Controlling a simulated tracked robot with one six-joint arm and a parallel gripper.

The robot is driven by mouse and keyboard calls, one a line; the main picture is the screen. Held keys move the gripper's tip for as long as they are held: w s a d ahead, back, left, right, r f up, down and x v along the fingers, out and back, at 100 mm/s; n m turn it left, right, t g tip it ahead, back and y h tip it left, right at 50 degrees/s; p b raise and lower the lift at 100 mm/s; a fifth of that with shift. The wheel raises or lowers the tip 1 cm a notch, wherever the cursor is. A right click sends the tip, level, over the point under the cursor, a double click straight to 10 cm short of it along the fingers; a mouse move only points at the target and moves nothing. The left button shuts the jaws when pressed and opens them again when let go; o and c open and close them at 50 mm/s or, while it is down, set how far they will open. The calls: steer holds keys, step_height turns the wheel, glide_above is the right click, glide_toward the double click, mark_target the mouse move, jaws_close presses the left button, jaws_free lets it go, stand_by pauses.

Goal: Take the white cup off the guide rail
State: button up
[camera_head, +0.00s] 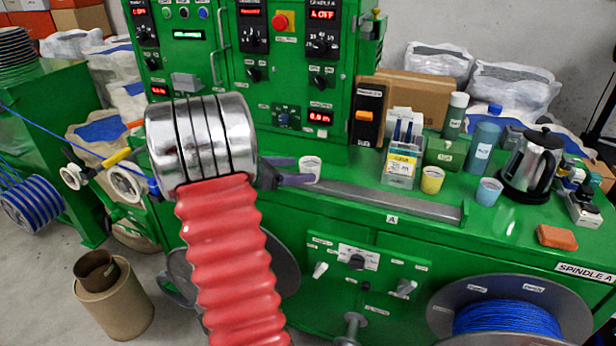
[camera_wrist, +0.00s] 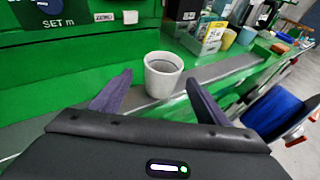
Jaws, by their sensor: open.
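The white cup (camera_head: 310,168) stands upright at the left end of the grey guide rail (camera_head: 385,200) on the green machine's bench. In the wrist view the cup (camera_wrist: 163,75) is just ahead of my gripper (camera_wrist: 158,92), with one dark finger on each side. My gripper (camera_head: 296,174) is open, and the cup appears at or between its fingertips. I cannot tell whether either finger touches it. The cup's open top faces up, and its inside looks grey. My arm hides the left part of the bench in the head view.
Right of the cup stand a box of pens (camera_head: 400,165), a yellow cup (camera_head: 432,180), a blue cup (camera_head: 489,191), a kettle (camera_head: 530,165) and an orange sponge (camera_head: 557,236). The green control cabinet (camera_head: 300,70) rises behind. A blue cable spool (camera_head: 508,317) sits below the front edge.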

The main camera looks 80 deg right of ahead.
mark_target(302, 169)
steer(key=shift+x, duration=2.65)
steer(key=shift+a, duration=0.1)
steer(key=c, duration=1.2)
steer(key=shift+r, duration=0.15)
step_height(302, 169, up, 10)
steer(key=shift+f, duration=0.1)
